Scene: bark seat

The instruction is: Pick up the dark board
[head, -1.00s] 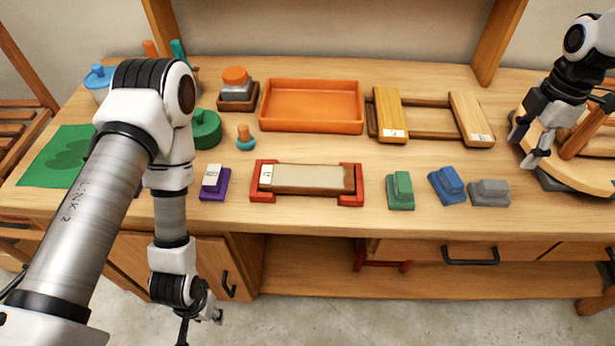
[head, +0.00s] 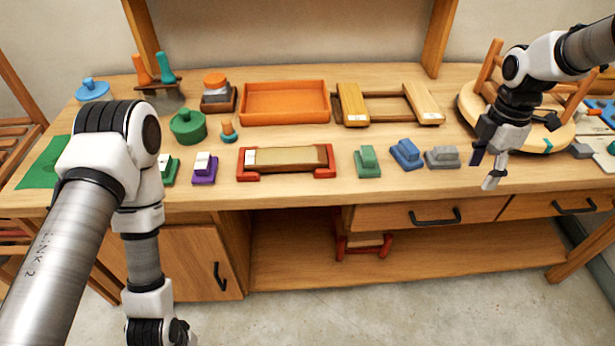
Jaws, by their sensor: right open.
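No board stands out clearly as the dark one. A brown board (head: 290,157) with a darker edge and a pale tag lies in a red holder (head: 326,173) near the table's front middle. Two lighter yellow-brown boards, the left one (head: 352,104) and the right one (head: 423,103), lie across a wooden frame (head: 385,96) behind it. My right gripper (head: 485,168) is open and empty, over the table's front right part, just right of the grey block and apart from the boards. My left arm hangs down at the left, its gripper below the picture.
Green (head: 367,162), blue (head: 406,154) and grey (head: 442,157) blocks stand between the red holder and my right gripper. An orange tray (head: 285,103) is behind the holder. A round wooden seat with upright legs (head: 540,138) is at the right. A red frame (head: 364,246) sits on the lower shelf.

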